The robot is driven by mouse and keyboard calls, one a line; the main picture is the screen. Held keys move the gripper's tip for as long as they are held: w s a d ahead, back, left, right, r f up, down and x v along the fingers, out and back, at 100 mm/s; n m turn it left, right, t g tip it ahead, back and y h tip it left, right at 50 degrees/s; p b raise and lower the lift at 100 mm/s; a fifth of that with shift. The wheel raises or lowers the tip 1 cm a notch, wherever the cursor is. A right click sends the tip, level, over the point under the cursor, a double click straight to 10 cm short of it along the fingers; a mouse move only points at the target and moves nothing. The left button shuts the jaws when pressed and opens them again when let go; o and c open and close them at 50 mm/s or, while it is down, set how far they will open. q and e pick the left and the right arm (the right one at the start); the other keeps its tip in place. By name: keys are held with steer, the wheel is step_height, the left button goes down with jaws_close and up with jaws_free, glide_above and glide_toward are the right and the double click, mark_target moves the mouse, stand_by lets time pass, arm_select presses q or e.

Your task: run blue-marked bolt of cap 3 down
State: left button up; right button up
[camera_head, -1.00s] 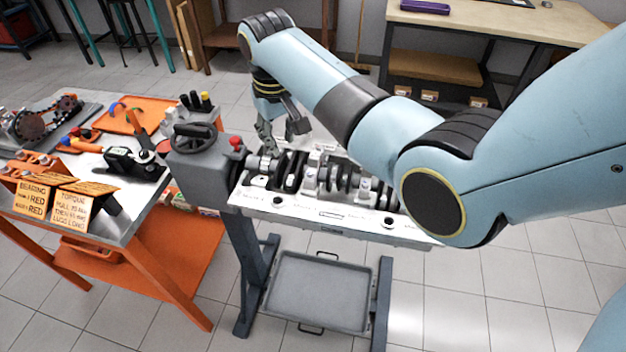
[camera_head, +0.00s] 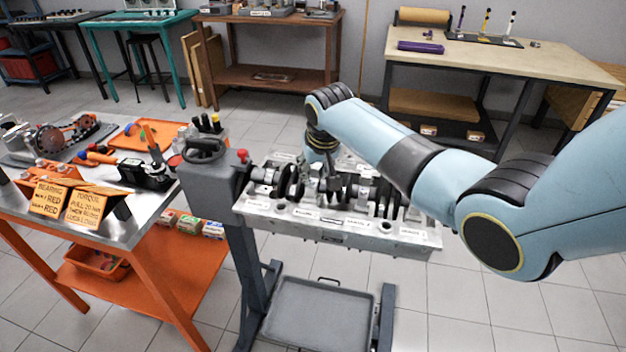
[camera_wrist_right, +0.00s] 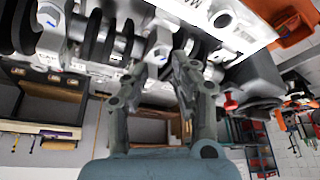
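The engine block (camera_head: 345,238) lies on the stand with its crankshaft and bearing caps facing up. My right gripper (camera_head: 323,188) is above the crankshaft, left of the block's middle, and hides part of it. In the right wrist view my right gripper (camera_wrist_right: 160,72) has its two fingers apart, with nothing visibly held. I cannot tell which cap is cap 3, or whether a fingertip touches a bolt. My left gripper is out of view.
The stand's grey head with a handwheel (camera_head: 205,150) and red knob rises at the block's left end. An orange-framed bench (camera_head: 150,205) with tools and signs stands left. A grey drip tray (camera_head: 320,315) sits below the block. Floor in front is clear.

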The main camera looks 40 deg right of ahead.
mark_target(312, 182)
steer(key=shift+b+x, duration=0.3)
steer(key=shift+x, duration=1.55)
jaws_close()
